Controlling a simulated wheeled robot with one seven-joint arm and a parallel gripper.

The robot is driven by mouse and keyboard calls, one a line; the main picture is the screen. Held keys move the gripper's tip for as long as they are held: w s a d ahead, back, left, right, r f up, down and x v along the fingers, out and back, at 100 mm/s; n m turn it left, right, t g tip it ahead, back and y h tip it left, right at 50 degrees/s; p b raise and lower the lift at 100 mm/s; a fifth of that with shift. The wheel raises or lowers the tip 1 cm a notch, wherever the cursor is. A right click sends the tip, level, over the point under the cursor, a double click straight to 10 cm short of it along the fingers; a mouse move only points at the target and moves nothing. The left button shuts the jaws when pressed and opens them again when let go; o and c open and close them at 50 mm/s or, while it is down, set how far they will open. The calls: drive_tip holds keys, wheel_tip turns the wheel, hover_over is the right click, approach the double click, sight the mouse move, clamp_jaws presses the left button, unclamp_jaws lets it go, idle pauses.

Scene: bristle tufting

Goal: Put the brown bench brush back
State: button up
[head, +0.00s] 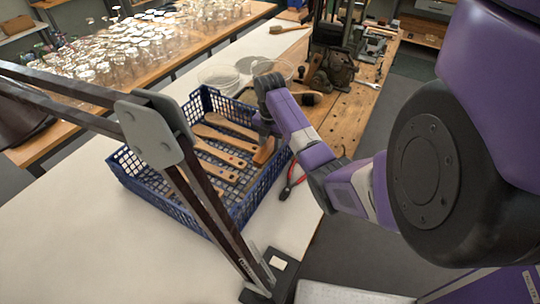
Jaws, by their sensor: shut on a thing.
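A blue plastic crate (206,224) stands on the pale table, with several brushes with wooden handles (215,152) lying in it. My gripper (264,131) is at the crate's right side, pointing down. It is shut on the brown bench brush (264,151), whose brown wooden part shows just below the fingers. The brush is over or inside the crate near its right wall; I cannot tell whether it touches the crate or the brushes there. Its bristles are hard to make out, and the fingers are partly hidden by my wrist.
Red-handled pliers (289,182) lie right of the crate. Clear round dishes (219,76) stand behind it, and another wooden brush (289,28) lies farther back. A wooden workbench (345,112) with tools is at the right. Bare white tabletop (110,240) lies front left.

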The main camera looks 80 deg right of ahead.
sight(270, 145)
drive_tip(key=shift+f, duration=2.3)
drive_tip(key=shift+f, duration=0.1)
drive_tip(key=o, duration=1)
drive_tip(key=shift+o, duration=0.2)
wheel_tip(270, 145, up, 12)
drive_tip(key=shift+r, duration=0.15)
